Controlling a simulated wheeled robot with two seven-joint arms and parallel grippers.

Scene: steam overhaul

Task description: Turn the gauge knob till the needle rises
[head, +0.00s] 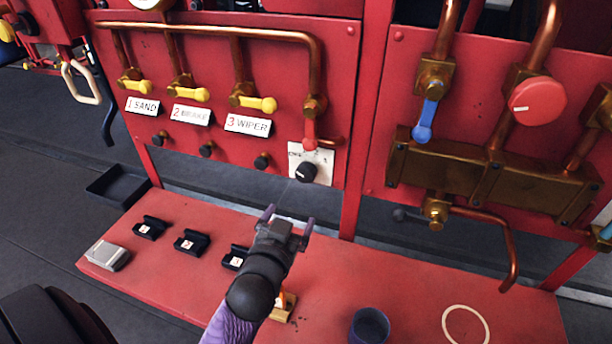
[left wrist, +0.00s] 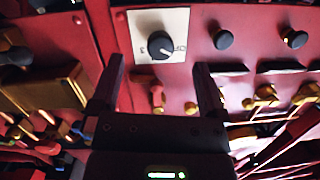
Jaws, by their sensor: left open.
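The black gauge knob (head: 306,172) sits on a white plate (head: 296,153) low on the red panel, below a red-handled valve (head: 310,140). The knob also shows in the left wrist view (left wrist: 160,45), with a light pointer mark and partly legible lettering beside it. My left gripper (head: 288,220) is open and empty, below and in front of the knob. In the left wrist view its fingers (left wrist: 159,68) are spread on either side of the knob's line, apart from it. A round white face (head: 145,3), possibly the gauge, is cut off at the top; no needle shows. My right gripper is out of view.
Yellow-handled valves (head: 195,94) and small black knobs (head: 207,149) are left of the knob. A red bench (head: 400,280) below holds black holders (head: 191,242), a silver block (head: 107,255), a dark cup (head: 369,326) and a pale ring (head: 466,325).

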